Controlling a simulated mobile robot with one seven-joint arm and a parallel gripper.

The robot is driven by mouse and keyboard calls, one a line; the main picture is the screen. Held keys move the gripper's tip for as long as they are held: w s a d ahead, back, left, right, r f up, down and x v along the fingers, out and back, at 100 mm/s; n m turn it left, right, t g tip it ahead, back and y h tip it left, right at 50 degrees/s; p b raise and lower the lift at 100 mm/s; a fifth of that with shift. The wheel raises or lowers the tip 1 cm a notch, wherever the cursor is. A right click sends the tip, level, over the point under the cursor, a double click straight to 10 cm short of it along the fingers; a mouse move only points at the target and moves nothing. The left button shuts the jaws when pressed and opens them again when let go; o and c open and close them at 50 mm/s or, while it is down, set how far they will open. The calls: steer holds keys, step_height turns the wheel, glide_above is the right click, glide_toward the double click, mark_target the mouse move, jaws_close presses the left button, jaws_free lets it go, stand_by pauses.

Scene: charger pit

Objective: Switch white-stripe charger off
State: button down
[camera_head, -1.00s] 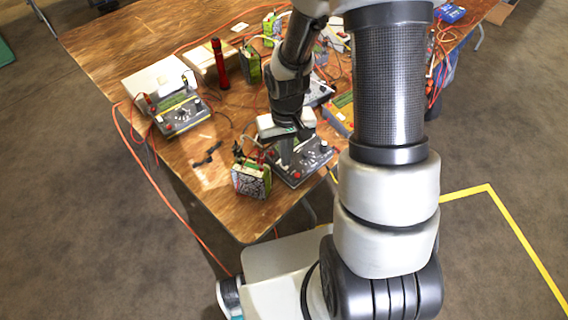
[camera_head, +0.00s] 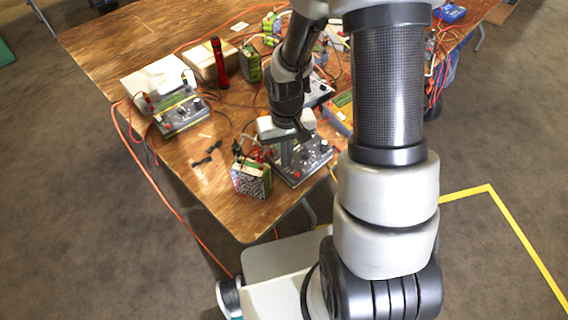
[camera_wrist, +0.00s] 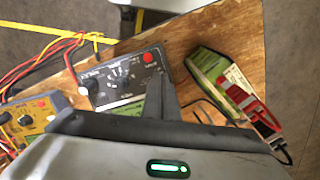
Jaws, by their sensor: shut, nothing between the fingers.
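My gripper (camera_head: 286,160) is shut and empty, pointing down over this charger. In the wrist view the closed fingers (camera_wrist: 160,88) overlap the panel's lower right part, below the red button. I cannot tell whether they touch it. The gripper hides part of the panel.
A green battery pack (camera_head: 251,181) stands close left of the charger and shows in the wrist view (camera_wrist: 226,75). Another grey charger (camera_head: 184,117) sits at the table's left. A yellow-faced charger (camera_wrist: 32,122) is beside the near one. Red cables run between them.

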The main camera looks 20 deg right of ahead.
steer(key=shift+f, duration=0.3)
steer(key=shift+r, duration=0.15)
step_height(320, 180, up, 7)
steer(key=p, duration=0.5)
stand_by(0.3)
stand_by(0.4)
